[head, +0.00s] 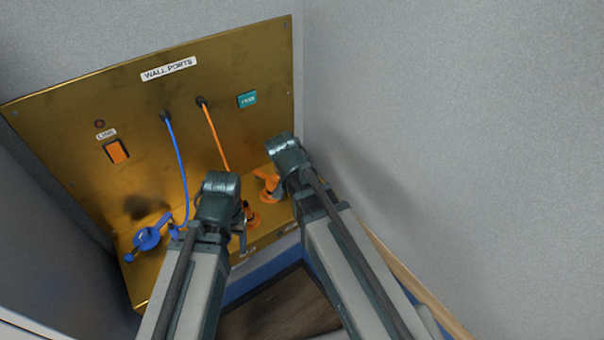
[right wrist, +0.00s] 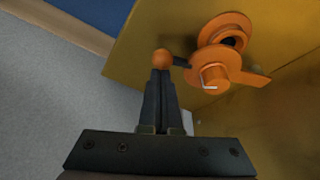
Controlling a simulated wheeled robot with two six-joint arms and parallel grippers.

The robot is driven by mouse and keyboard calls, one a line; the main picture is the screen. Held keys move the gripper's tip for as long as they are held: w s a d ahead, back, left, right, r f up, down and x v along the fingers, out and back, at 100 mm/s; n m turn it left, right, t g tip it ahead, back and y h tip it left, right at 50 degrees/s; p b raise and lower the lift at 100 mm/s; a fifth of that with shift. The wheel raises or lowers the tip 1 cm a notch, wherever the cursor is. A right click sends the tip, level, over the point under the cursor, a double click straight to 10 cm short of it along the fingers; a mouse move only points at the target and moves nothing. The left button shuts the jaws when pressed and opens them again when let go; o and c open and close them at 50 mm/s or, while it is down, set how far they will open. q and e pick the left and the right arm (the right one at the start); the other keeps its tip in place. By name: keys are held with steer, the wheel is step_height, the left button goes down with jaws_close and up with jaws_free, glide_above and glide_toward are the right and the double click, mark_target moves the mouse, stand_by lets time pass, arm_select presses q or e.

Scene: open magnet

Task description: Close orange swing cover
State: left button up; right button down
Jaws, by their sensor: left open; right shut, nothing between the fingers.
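The orange swing cover (head: 268,185) is on the lower ledge of the brass panel, partly hidden by my arms in the head view. In the right wrist view the orange cover (right wrist: 212,68) has a flat tab and a dark stem ending in an orange ball (right wrist: 162,57). Behind it is an orange ring (right wrist: 238,28) with a dark opening partly showing. My right gripper (right wrist: 161,76) is shut and empty, its tips at the ball; I cannot tell whether they touch. My left gripper (head: 241,228) is open, near the orange parts on the ledge, its fingers partly hidden.
The brass wall ports panel (head: 70,125) carries a blue cable (head: 180,160), an orange cable (head: 214,135) and an orange switch (head: 117,151). A blue round fitting (head: 147,238) sits at the ledge's left. A grey wall (head: 450,130) stands close on the right.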

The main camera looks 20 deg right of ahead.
steer(key=s+a+m, duration=0.2)
steer(key=a, duration=0.1)
steer(key=shift+s+m+g+h, duration=0.15)
steer(key=shift+m+g+h, duration=0.15)
steer(key=shift+s+a, duration=0.4)
steer(key=shift+a, duration=0.25)
steer(key=shift+w+d+r, duration=0.15)
steer(key=shift+w+d, duration=0.1)
steer(key=shift+d, duration=0.1)
steer(key=d, duration=0.1)
steer(key=w+d+r+p, duration=0.1)
steer(key=shift+w+d+r+p, duration=0.15)
steer(key=shift+w+d+p, duration=0.15)
steer(key=p+v, duration=0.8)
steer(key=v, duration=0.1)
steer(key=shift+a, duration=0.25)
